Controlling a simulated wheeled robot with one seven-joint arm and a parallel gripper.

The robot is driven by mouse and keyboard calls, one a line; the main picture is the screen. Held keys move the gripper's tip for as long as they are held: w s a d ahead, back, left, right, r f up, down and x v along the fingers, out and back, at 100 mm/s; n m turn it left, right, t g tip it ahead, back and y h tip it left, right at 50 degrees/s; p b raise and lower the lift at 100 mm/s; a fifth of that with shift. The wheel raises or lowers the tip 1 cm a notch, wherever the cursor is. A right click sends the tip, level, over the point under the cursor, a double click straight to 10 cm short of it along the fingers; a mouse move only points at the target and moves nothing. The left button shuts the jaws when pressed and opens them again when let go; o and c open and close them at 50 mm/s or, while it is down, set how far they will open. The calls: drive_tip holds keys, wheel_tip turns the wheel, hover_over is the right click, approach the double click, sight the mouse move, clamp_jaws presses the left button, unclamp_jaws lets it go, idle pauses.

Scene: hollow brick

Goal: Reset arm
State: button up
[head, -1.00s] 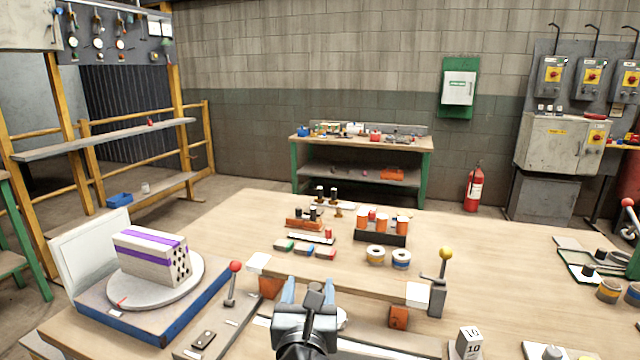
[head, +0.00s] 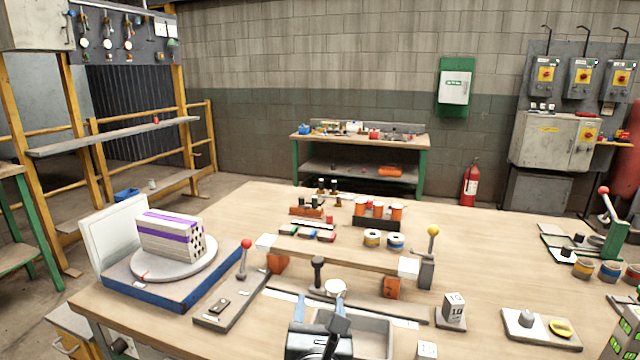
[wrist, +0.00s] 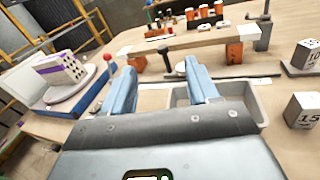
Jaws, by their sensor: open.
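My gripper (wrist: 163,90) is open and empty; its two blue fingers show in the wrist view above the table and partly in front of a grey tray (wrist: 255,103).
A raised wooden beam on orange blocks (head: 335,255) spans the table ahead of my gripper. A red-knobbed lever (head: 244,260) and a yellow-knobbed lever (head: 429,262) stand near its ends. Weights (head: 452,311) stand at the right. The table's right middle is clear.

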drive_tip(key=s+d+f+m+g+y+b, duration=0.1)
drive_tip(key=s+d+f+m, duration=0.35)
drive_tip(key=s+f, duration=0.2)
drive_tip(key=s+d+f+m+g+y+b, duration=0.1)
drive_tip(key=s+d+f+m, duration=0.35)
drive_tip(key=s, duration=0.35)
drive_tip(key=s+d+f+m+g+b, duration=0.1)
drive_tip(key=s+d+f+m+b, duration=0.1)
drive_tip(key=s+d+f+m, duration=0.45)
drive_tip(key=s+d+r+m+b, duration=0.1)
drive_tip(key=s+d+r+m, duration=0.1)
drive_tip(key=s+m, duration=0.4)
drive_tip(key=s+d+r+m+h+b, duration=0.1)
drive_tip(key=s+r+m, duration=0.3)
drive_tip(key=s, duration=0.7)
drive_tip(key=s+d+r+m+b, duration=0.1)
drive_tip(key=s+d+r+m, duration=0.2)
drive_tip(key=s+m, duration=0.5)
drive_tip(key=shift+s+m, duration=0.35)
drive_tip(key=shift+s, duration=0.45)
